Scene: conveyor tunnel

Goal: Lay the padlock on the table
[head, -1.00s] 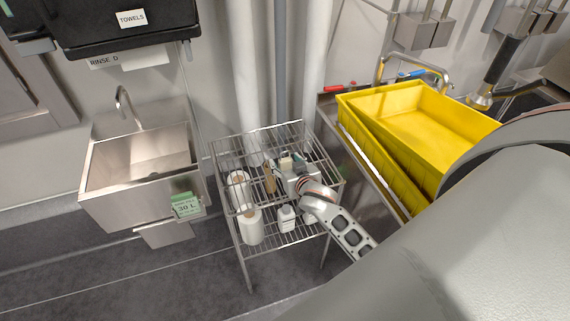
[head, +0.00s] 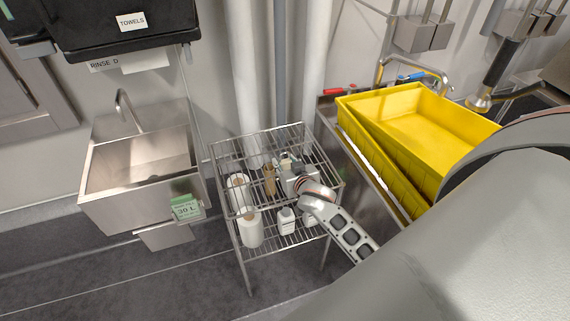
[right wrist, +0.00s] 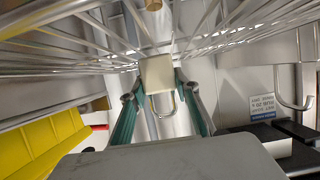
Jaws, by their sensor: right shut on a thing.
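The padlock (right wrist: 157,76) has a pale cream body and a grey metal shackle. In the right wrist view it sits between the teal fingers of my right gripper (right wrist: 155,88), which is shut on it. The wire rack (right wrist: 235,42) fills the top of that view, close to the padlock. In the head view my right gripper (head: 288,168) is over the upper shelf of the wire rack (head: 228,150). The padlock is small and partly hidden there. No separate table can be made out. My left gripper is not in view.
A brown bottle (head: 269,182) and a white roll (head: 238,190) stand near my right gripper. Another roll (head: 252,228) and white bottles (head: 286,219) are lower in the rack. Yellow bins (head: 425,115) are to the right, and a steel sink (head: 140,160) is to the left.

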